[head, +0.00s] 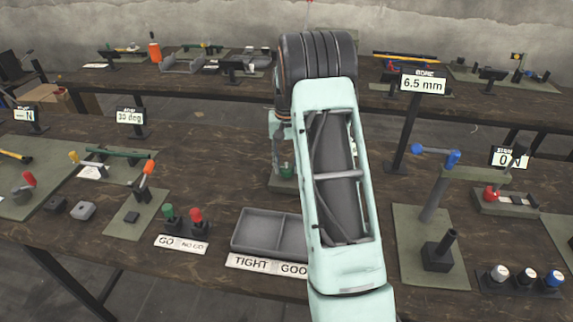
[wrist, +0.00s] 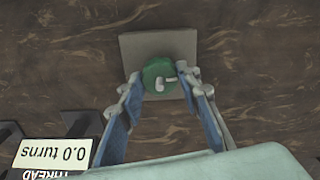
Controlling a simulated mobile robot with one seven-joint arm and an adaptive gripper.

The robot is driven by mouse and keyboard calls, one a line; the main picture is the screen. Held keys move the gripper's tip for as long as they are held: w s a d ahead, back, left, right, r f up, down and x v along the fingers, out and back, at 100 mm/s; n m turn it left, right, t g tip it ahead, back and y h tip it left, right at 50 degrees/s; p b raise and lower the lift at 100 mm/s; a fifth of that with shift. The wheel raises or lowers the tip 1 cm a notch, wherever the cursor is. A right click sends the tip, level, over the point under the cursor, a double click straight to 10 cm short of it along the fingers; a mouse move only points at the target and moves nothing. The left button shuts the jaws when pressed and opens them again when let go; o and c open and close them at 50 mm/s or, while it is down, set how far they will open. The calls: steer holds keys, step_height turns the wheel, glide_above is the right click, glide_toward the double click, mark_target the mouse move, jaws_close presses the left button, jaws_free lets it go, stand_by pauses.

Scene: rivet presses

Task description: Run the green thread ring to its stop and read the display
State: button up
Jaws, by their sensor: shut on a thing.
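The green thread ring (wrist: 157,72) sits over a square grey base (wrist: 185,45) on the dark wooden bench. A pale hooked piece shows on top of it. My gripper (wrist: 158,80) is shut on the ring, one finger on each side. In the head view my arm hides most of the gripper. The thread display (wrist: 52,153) appears upside down at the lower left of the wrist view and reads 0.0 turns.
A grey divided tray (head: 268,232) labelled TIGHT and GOOD stands in front of the ring. Green and red GO/NO GO gauges (head: 185,222) are to its left. A 6.5 mm bore display (head: 423,84) on a post and a press (head: 437,215) stand to the right.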

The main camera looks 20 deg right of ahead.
mark_target(287, 167)
steer(key=shift+m, duration=2.1)
steer(key=o, duration=1.2)
steer(key=shift+c, duration=0.2)
steer(key=shift+r, duration=0.15)
step_height(287, 167, up, 12)
